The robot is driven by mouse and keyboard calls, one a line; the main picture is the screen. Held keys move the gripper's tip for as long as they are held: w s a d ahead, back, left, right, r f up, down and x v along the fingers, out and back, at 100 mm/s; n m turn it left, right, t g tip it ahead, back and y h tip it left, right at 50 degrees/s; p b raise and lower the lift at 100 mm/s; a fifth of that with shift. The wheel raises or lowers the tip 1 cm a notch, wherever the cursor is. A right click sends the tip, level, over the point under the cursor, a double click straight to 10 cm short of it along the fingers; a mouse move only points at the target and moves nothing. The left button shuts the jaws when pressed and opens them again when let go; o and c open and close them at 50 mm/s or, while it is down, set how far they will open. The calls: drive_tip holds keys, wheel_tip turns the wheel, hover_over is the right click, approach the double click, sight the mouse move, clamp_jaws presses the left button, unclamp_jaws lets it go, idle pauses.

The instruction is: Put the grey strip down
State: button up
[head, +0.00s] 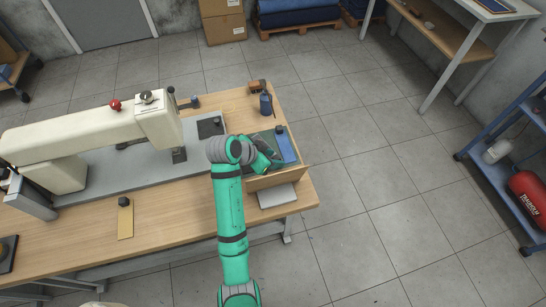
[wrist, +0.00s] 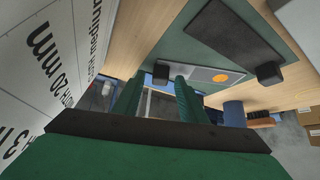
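My gripper (wrist: 160,82) shows in the wrist view as two green fingers standing apart, with nothing visibly clamped between them. In the head view it (head: 268,160) is over the mat at the table's right end, partly hidden by my arm. Beyond the fingertips a black knob (wrist: 160,72) shows in the gap, with clear space on both sides. A light grey strip (wrist: 198,73) with an orange disc runs right from near it. A dark grey strip (wrist: 235,38) with a black knob (wrist: 268,72) lies on the green mat (wrist: 180,42). I cannot tell which one the task names.
In the head view a blue strip (head: 285,148) lies at the mat's right side. A blue bottle (head: 266,105) stands behind it. A cream machine (head: 80,135) fills the table's left part. A yellow strip (head: 125,218) lies at the front. A white lettered panel (wrist: 45,75) stands close left in the wrist view.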

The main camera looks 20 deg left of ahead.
drive_tip(key=v, duration=1.2)
drive_tip(key=shift+r, duration=0.15)
idle(0.3)
